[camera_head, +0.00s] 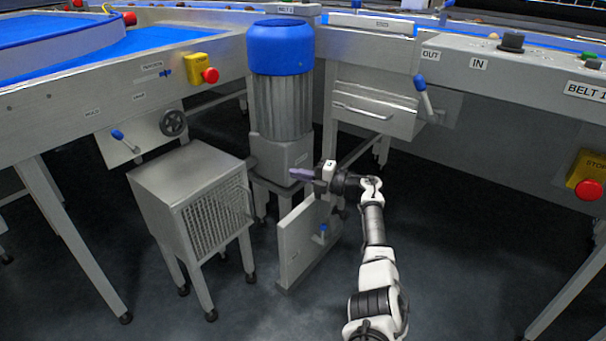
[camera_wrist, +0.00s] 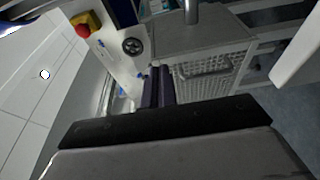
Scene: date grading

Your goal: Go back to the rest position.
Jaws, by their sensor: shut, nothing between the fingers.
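My gripper (camera_head: 302,174) is at the end of my white and grey arm, in the middle of the head view. It is held in the air in front of the grey motor housing with the blue cap (camera_head: 281,90). In the wrist view its two dark fingers (camera_wrist: 159,86) lie close together, with nothing visible between them. The gripper is shut and empty.
A metal box on legs with a mesh side (camera_head: 190,190) stands left of my gripper. A grey panel (camera_head: 303,240) stands low beside my arm. Belt frames run along both sides, with red stop buttons (camera_head: 210,75). Dark floor lies open around my arm.

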